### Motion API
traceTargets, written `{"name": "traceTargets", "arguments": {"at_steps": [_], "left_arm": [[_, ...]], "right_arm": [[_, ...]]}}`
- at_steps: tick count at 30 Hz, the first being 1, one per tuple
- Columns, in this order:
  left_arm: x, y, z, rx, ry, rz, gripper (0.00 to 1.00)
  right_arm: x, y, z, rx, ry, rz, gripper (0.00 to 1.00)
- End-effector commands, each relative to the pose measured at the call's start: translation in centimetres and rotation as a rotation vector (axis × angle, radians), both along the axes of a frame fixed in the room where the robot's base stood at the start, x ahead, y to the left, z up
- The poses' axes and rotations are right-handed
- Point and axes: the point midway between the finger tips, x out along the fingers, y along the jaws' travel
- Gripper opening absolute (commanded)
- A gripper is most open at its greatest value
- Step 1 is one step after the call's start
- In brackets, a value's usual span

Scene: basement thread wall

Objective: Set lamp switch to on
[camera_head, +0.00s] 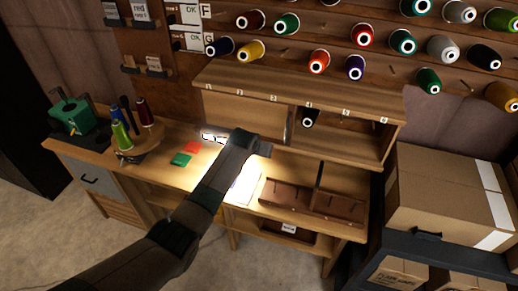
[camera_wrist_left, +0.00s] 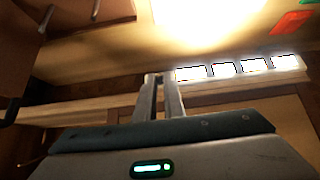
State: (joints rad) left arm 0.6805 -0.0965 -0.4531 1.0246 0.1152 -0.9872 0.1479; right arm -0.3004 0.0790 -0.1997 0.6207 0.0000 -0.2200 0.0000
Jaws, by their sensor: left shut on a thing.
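My left arm reaches in from the lower left in the head view. Its gripper (camera_head: 263,148) is at the front of the wooden cubby shelf, above the bench. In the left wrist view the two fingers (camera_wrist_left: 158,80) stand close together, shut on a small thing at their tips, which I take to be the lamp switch. The switch itself is hidden, and I cannot make out its position. A bright pool of lamp light (camera_wrist_left: 215,18) falls on the bench top. The lamp body does not show. My right gripper is not in view.
The cubby shelf (camera_head: 300,88) stands on the bench (camera_head: 165,178), with a thread wall above. A brown divided tray (camera_head: 300,200) lies to the right. Red (camera_head: 192,147) and green (camera_head: 181,160) pieces lie left. Cardboard boxes (camera_head: 440,200) stand at right.

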Motion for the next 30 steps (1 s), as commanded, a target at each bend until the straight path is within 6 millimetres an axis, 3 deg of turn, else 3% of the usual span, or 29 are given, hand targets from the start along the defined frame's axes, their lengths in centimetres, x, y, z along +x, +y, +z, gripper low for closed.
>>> {"name": "traceTargets", "arguments": {"at_steps": [14, 15, 17, 30], "left_arm": [[0.1, -0.06, 0.1, 0.004, 0.015, 0.001, 0.0], [0.1, -0.06, 0.11, 0.005, 0.015, 0.0, 0.18], [0.09, -0.06, 0.1, 0.005, 0.015, 0.0, 0.28], [-0.07, 0.03, 0.22, 0.005, 0.016, 0.001, 0.28]], "right_arm": [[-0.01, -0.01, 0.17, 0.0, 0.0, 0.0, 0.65], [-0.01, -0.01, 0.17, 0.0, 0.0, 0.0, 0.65], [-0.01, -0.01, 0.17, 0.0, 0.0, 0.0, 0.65], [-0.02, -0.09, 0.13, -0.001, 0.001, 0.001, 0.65]]}}
